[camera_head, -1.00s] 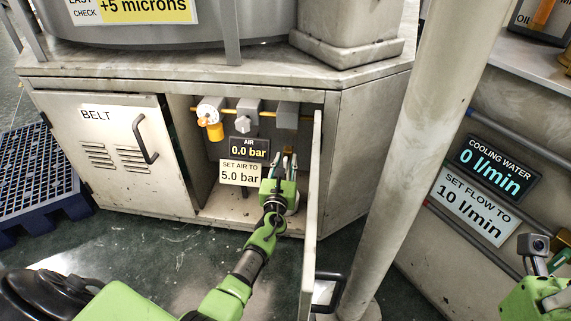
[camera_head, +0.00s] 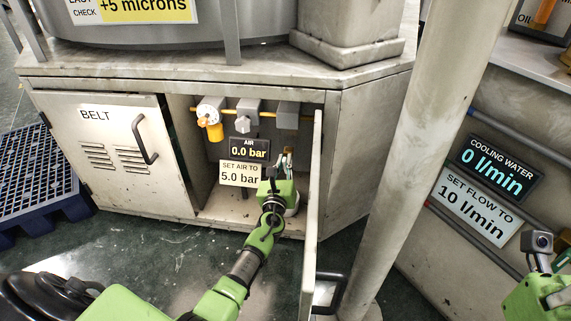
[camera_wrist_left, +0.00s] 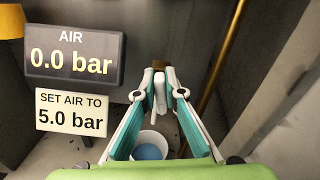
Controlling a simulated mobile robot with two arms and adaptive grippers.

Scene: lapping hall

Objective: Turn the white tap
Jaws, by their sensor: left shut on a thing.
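The white tap (camera_wrist_left: 160,92) shows in the left wrist view as a small pale lever between my fingertips, with a brass part behind it. My left gripper (camera_head: 283,160) reaches into the open cabinet bay in the head view, and its fingers hide most of the tap there. In the left wrist view the two teal fingers of the left gripper (camera_wrist_left: 158,97) are shut on the lever. The air display (camera_head: 249,149) reads 0.0 bar, and the sign (camera_head: 240,174) below it says to set air to 5.0 bar. My right gripper is partly in view at the lower right edge; its fingers are unclear.
The open cabinet door (camera_head: 312,220) stands close to the right of my left arm. A regulator with an orange bowl (camera_head: 215,131) and a yellow pipe run along the bay's top. A white bucket (camera_wrist_left: 148,143) sits below the fingers. A pale post (camera_head: 420,130) stands to the right.

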